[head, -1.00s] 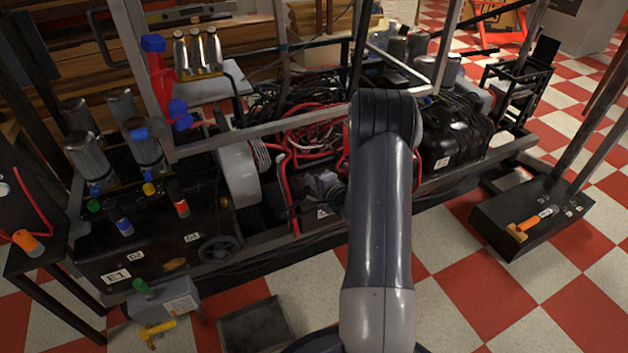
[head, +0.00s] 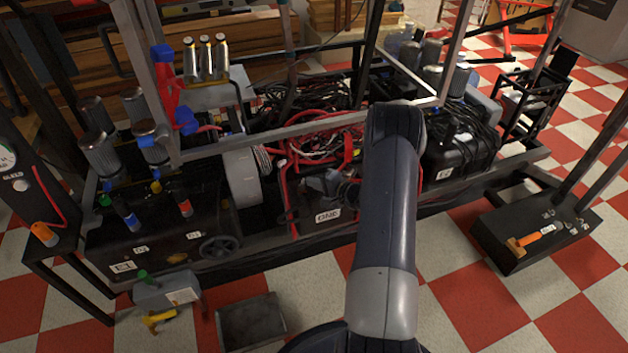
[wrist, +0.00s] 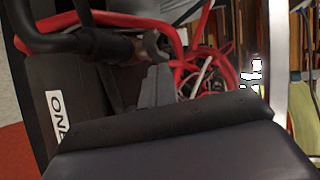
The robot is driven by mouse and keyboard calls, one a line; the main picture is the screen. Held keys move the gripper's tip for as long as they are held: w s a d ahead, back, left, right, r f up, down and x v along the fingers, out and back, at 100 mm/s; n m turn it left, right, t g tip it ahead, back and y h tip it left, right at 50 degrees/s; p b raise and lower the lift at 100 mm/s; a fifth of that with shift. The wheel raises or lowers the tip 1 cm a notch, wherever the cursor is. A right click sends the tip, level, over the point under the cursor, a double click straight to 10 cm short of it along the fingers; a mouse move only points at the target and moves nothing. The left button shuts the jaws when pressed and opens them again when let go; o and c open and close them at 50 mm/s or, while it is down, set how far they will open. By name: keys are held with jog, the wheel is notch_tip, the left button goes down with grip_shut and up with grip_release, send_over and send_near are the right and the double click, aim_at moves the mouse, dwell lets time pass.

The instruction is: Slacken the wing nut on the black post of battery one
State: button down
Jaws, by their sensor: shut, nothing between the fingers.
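Battery one is a dark box with a white ONE label (head: 328,215) in the middle of the frame in the head view. The label also shows sideways at the left in the wrist view (wrist: 57,116). There a thick black cable (wrist: 50,38) ends in a brownish lug (wrist: 121,46). A small grey winged part, seemingly the wing nut (wrist: 154,46), sits at the lug's end. My gripper (wrist: 153,76) is shut and empty, its grey tip just below that part; whether they touch I cannot tell. The black post is hidden. In the head view my arm partly covers the spot.
Red cables (head: 330,148) are bundled behind the battery. A metal frame bar (head: 270,130) crosses above. A black box with a hand wheel (head: 220,246) stands left, another black box (head: 460,145) right.

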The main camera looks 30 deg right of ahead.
jog(key=shift+w+d+r+p, duration=0.1)
jog(key=shift+w+p, duration=0.4)
jog(key=shift+p, duration=0.1)
jog(key=shift+w+d+n+g+y, duration=0.1)
jog(key=shift+w+n+g+y, duration=0.15)
jog(key=shift+n+y, duration=0.2)
jog(key=shift+w+d+n+g+y, duration=0.1)
jog(key=shift+n+g+y, duration=0.15)
jog(key=shift+n+y, duration=0.2)
jog(key=shift+a+n+g+y, duration=0.15)
jog(key=shift+n+g+y, duration=0.15)
jog(key=shift+y, duration=0.1)
jog(key=shift+p, duration=0.3)
